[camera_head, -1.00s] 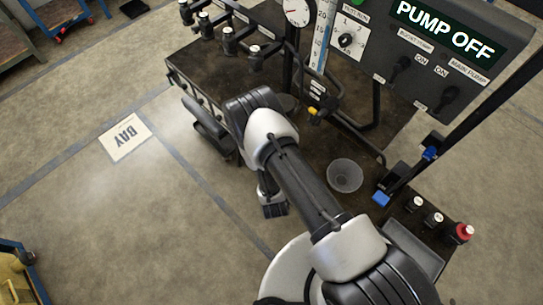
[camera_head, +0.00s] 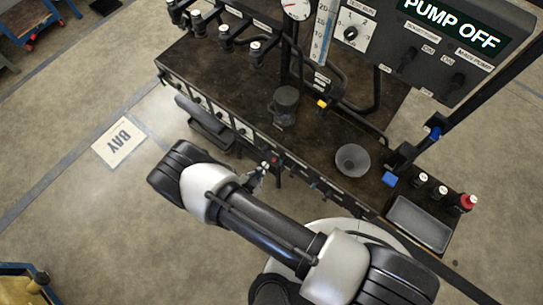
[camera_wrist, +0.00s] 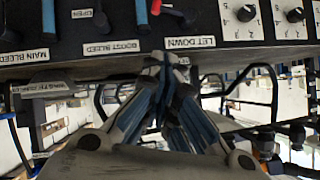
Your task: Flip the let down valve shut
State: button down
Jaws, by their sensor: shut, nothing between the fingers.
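In the wrist view, the LET DOWN label (camera_wrist: 190,42) is on the dark front panel. A dark lever with a red end (camera_wrist: 178,13) sits just above it, partly cut by the top edge; I take it for the let down valve, but its exact setting is unclear. My gripper (camera_wrist: 166,62) is shut and empty, its tips just below and left of the label and apart from the lever as far as I can tell. In the head view my gripper (camera_head: 262,171) is small, at the bench's front face, partly hidden by my arm.
Two knobs (camera_wrist: 295,15) are to the right. On the bench stand a grey bowl (camera_head: 352,160), a dark cup (camera_head: 285,104) and a tray (camera_head: 420,222). The panel display (camera_head: 452,22) reads PUMP OFF.

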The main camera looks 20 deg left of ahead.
jog(key=b, duration=0.3)
send_over(271, 158)
jog(key=s, duration=0.2)
jog(key=f, duration=0.7)
jog(key=shift+d+f, duration=0.25)
jog(key=shift+f, duration=0.1)
jog(key=shift+w+a+f+b, duration=0.1)
jog(key=shift+w+f+b, duration=0.05)
jog(key=shift+f+b, duration=0.15)
jog(key=shift+w+a+f+b, duration=0.1)
jog(key=shift+f+b, duration=0.05)
jog(key=shift+f, duration=0.25)
jog(key=shift+s+d+f+b, duration=0.15)
jog(key=shift+f+b, duration=0.2)
jog(key=shift+b, duration=0.25)
jog(key=shift+r, duration=0.1)
